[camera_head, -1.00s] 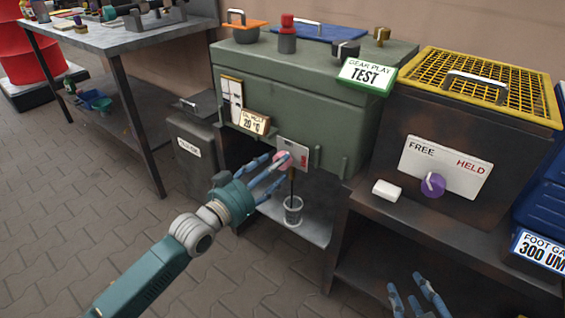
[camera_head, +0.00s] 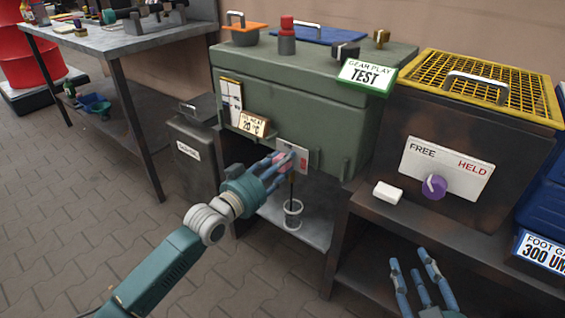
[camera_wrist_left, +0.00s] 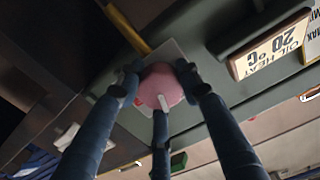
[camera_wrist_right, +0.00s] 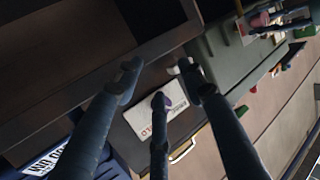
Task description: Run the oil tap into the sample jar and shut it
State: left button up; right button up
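The oil tap shows as a pink round knob (camera_head: 281,161) with a white pointer, on a pale plate low on the green tank's front. It also shows in the left wrist view (camera_wrist_left: 160,86). My left gripper (camera_head: 283,163) is open, its fingers spread around the knob; firm contact cannot be told. The clear sample jar (camera_head: 293,212) stands upright on a grey shelf below the tap. A thin dark vertical line runs from under the tap towards the jar; whether spout or oil is unclear. My right gripper (camera_head: 424,276) is open and empty at lower right.
A green tank (camera_head: 290,100) carries an oil heat sign (camera_head: 253,123). At right, a dark cabinet bears a purple knob (camera_head: 433,187) on a FREE/HELD plate and a yellow grid top. A white block (camera_head: 388,192) lies on its ledge.

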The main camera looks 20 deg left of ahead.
pick_arm(q)
jog(key=shift+r+n+p, duration=0.15)
jog(key=shift+n+p, duration=0.75)
jog(key=shift+p, duration=0.15)
jog(key=n+p, duration=0.1)
jog(key=n, duration=0.1)
jog(key=shift+n+p, duration=0.3)
jog(key=shift+p, duration=0.05)
pick_arm(e)
jog(key=s+d+f+g+h, duration=0.1)
jog(key=s+d+f+g, duration=0.2)
jog(key=s+f+g, duration=0.2)
jog(key=s+d+f+g+h, duration=0.2)
jog(key=s+f+g, duration=0.3)
jog(key=s+f, duration=0.4)
jog(key=shift+s+d+f+m, duration=0.3)
jog(key=shift+s+d+f, duration=0.15)
jog(key=shift+s, duration=0.3)
pick_arm(q)
jog(key=o, duration=1.2)
jog(key=shift+c, duration=0.2)
jog(key=v, duration=1.2)
